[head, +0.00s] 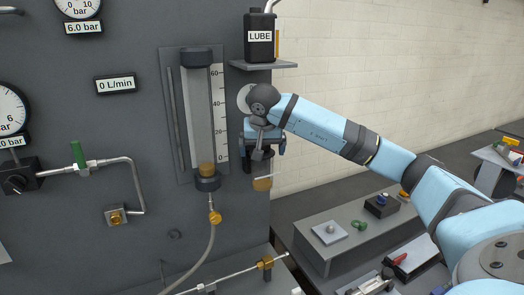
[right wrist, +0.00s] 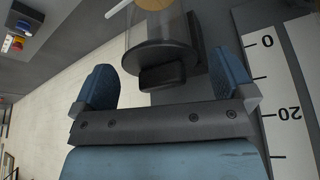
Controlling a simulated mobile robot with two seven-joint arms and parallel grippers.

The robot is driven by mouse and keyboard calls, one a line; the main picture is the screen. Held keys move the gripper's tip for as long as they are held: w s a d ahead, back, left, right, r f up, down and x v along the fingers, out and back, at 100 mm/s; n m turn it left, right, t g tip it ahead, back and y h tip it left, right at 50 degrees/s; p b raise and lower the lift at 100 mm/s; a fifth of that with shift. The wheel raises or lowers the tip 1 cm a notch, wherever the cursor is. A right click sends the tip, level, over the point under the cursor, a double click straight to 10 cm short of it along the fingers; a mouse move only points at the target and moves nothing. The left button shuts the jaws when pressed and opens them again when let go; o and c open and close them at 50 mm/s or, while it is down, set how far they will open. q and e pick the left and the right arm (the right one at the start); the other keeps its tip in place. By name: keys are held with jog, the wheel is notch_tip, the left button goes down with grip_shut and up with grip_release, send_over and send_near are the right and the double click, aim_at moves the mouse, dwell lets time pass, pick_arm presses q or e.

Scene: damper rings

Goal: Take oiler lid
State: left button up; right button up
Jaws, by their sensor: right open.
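The oiler (head: 262,184) is a small clear cup with amber oil, at the right edge of the dark panel in the head view. In the right wrist view the clear oiler cup (right wrist: 146,22) shows with the dark round oiler lid (right wrist: 140,58) on its near end. A black block-shaped knob (right wrist: 162,76) stands on the lid. My right gripper (head: 264,147) is just above the oiler. In the right wrist view its two blue fingers (right wrist: 162,62) are apart, one on each side of the lid and knob, with gaps showing. My left gripper is not in view.
A black LUBE bottle (head: 260,38) stands on a small shelf (head: 264,65) above my right wrist. A scaled glass tube (head: 199,115) is close on the left. A grey bench (head: 345,243) with small parts is below right.

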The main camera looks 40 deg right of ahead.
jog(key=shift+f, duration=0.15)
jog(key=c, duration=0.9)
